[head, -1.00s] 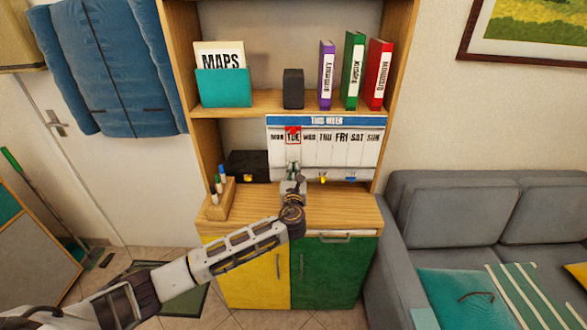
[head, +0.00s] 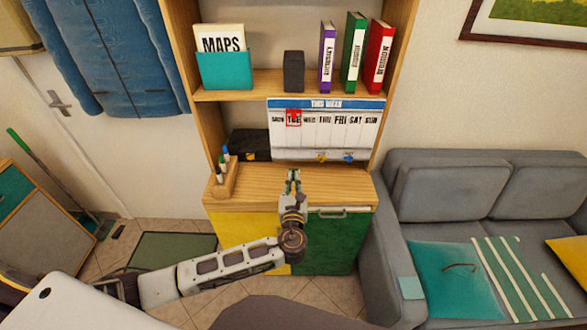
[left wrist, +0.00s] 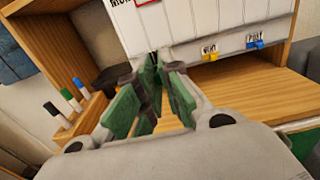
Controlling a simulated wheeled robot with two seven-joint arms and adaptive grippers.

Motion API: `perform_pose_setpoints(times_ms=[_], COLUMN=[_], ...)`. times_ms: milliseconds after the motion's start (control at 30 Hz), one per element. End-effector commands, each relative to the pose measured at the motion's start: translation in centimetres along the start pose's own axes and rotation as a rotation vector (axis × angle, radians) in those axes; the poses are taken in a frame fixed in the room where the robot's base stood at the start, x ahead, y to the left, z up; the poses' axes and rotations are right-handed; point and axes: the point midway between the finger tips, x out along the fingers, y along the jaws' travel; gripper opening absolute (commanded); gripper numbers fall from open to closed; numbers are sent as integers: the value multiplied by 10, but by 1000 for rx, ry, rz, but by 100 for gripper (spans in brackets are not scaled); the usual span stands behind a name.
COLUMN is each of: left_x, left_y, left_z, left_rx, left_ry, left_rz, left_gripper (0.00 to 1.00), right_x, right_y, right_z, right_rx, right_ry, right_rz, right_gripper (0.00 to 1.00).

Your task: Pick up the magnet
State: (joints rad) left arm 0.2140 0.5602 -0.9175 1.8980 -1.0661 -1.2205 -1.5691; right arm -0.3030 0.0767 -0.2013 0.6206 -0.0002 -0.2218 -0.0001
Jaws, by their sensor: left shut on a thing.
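My left gripper (head: 293,178) is in front of the weekly calendar board (head: 325,150), above the front of the wooden counter. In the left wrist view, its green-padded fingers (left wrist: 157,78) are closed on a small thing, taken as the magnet. It is mostly hidden between the fingertips, so its colour and shape are unclear. A yellow magnet (left wrist: 209,52) and a blue magnet (left wrist: 255,42) sit at the board's lower edge, right of the gripper and apart from it. A red square frame (head: 293,118) marks TUE on the board. My right gripper is not in view.
A pen holder (head: 222,182) stands left on the counter (head: 345,190), a black box (head: 250,145) behind it. The shelf above holds a maps folder (head: 225,70), a dark speaker-like block (head: 294,71) and binders (head: 353,55). A grey sofa (head: 430,185) is at right.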

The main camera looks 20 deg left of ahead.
Motion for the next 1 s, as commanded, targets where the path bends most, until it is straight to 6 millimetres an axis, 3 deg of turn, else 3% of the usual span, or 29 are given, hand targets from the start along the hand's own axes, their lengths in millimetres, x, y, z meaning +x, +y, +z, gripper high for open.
perform_pose_setpoints(times_ms=[133, 333, 1000], left_x=[-18, -31, -35], left_y=[0, 0, 0], left_z=[2, 1, 0], left_rx=[0, 0, -1], left_ry=[2, 0, 0], left_rz=[-1, 0, 0], left_gripper=[0, 0, 0], right_x=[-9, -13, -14], right_y=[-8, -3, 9], right_z=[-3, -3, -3], right_rx=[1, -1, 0], right_ry=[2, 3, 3], right_rz=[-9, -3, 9], right_gripper=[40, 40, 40])
